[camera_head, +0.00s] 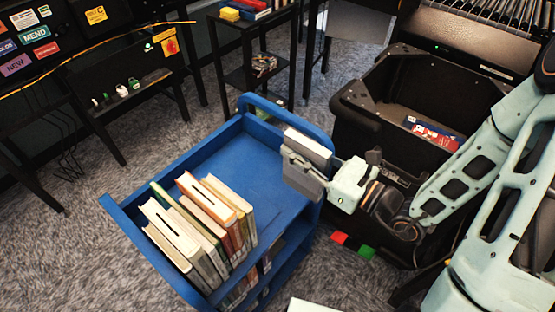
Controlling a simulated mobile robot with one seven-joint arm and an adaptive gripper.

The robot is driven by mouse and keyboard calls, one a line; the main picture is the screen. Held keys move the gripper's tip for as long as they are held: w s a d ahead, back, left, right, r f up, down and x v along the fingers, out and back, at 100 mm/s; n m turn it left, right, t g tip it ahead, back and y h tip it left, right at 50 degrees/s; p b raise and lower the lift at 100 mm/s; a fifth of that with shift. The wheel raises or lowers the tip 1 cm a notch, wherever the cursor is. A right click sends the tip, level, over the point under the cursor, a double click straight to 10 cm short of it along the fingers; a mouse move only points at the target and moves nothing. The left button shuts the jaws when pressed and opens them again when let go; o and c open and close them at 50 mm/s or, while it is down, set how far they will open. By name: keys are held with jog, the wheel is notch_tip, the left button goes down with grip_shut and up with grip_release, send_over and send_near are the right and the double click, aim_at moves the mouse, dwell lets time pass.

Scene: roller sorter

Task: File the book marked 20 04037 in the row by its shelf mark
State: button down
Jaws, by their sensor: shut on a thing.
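My gripper (310,176) is shut on a grey book (308,147) with pale page edges, above the far right side of the blue cart (130,226). The fingers cover part of this book, and no mark on it can be read. A row of several books (205,215) stands upright on the cart's top shelf, near its front left. Their covers are white, green, orange and cream. Their marks are too small to read, so I cannot tell which is 20 04037. The held book is apart from the row.
Bare blue shelf (258,158) lies between the row and my gripper. The cart has raised ends and more books on a lower shelf. A black bin (350,97) stands right behind it.

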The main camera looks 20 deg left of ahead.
jog(key=w+a+f+b, duration=0.7)
jog(key=f, duration=0.4)
jog(key=shift+w, duration=0.4)
jog(key=shift+f, duration=0.15)
jog(key=c, duration=1.8)
grip_release()
jog(key=shift+c, duration=0.2)
jog(key=v, duration=1.1)
jog(key=shift+f+b, duration=0.2)
jog(key=shift+b, duration=0.1)
